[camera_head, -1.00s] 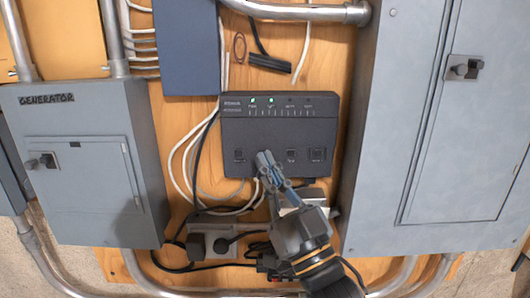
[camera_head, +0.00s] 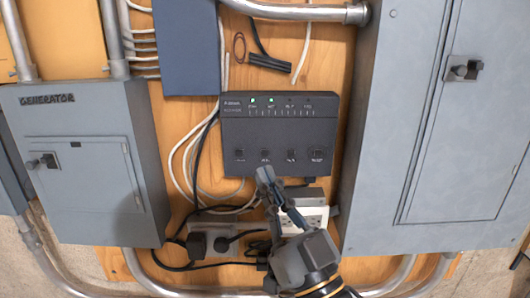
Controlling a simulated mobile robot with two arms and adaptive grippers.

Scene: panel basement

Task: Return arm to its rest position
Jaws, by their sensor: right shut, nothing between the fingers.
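My right gripper (camera_head: 267,182) is shut and empty, with its fingertips just below the lower edge of the black control box (camera_head: 280,125). The arm comes in from the bottom, right of centre. The box is fixed to the wooden panel; two green lights glow at its top left, and a row of several buttons along its lower part is in plain view. The gripper looks apart from the buttons. My left gripper does not show.
A grey generator box (camera_head: 85,110) stands at the left and a large grey cabinet (camera_head: 425,120) at the right. A power strip (camera_head: 215,222) with plugs and a white outlet (camera_head: 312,215) sit below the control box, behind the arm. Loose cables (camera_head: 188,150) hang left of it.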

